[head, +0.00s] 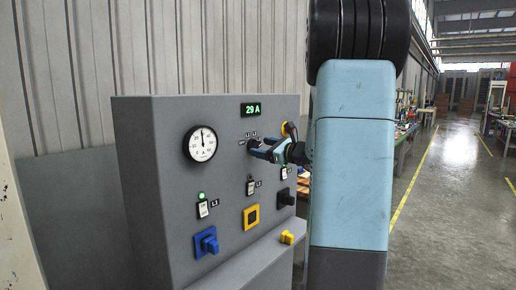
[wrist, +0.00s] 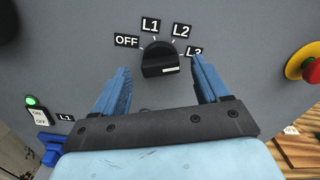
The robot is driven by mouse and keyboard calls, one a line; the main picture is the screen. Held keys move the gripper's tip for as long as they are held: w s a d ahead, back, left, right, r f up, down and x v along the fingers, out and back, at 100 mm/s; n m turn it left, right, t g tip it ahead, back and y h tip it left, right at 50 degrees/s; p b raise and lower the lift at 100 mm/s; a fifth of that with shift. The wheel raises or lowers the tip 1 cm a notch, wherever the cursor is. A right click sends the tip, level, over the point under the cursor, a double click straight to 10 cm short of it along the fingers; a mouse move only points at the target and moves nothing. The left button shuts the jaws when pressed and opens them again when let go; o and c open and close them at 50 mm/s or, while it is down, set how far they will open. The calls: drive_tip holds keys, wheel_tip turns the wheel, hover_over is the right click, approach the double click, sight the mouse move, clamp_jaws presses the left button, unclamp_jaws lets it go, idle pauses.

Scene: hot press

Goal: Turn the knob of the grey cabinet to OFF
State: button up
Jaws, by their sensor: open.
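The grey cabinet (head: 155,190) stands left of my arm in the head view. Its black knob (head: 253,143) is on the upper front, below a green display reading 29 A. In the wrist view the knob (wrist: 158,58) has labels OFF, L1, L2 and L3 arced around its top. A white mark on the knob is at its right side, toward L3; OFF is at upper left. My gripper (wrist: 161,66) is open, with one blue finger on each side of the knob and visible gaps between. In the head view my gripper (head: 262,150) is at the knob, partly hidden by my arm.
A dial gauge (head: 202,143) is left of the knob. A red and yellow button (wrist: 305,65) is to its right. Below are switches, a lit green lamp (head: 202,196), a blue rotary handle (head: 206,242) and a yellow one (head: 251,217). Open floor (head: 430,215) lies right.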

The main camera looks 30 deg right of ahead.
drive_tip(key=shift+x, duration=1)
drive_tip(key=shift+c, duration=0.3)
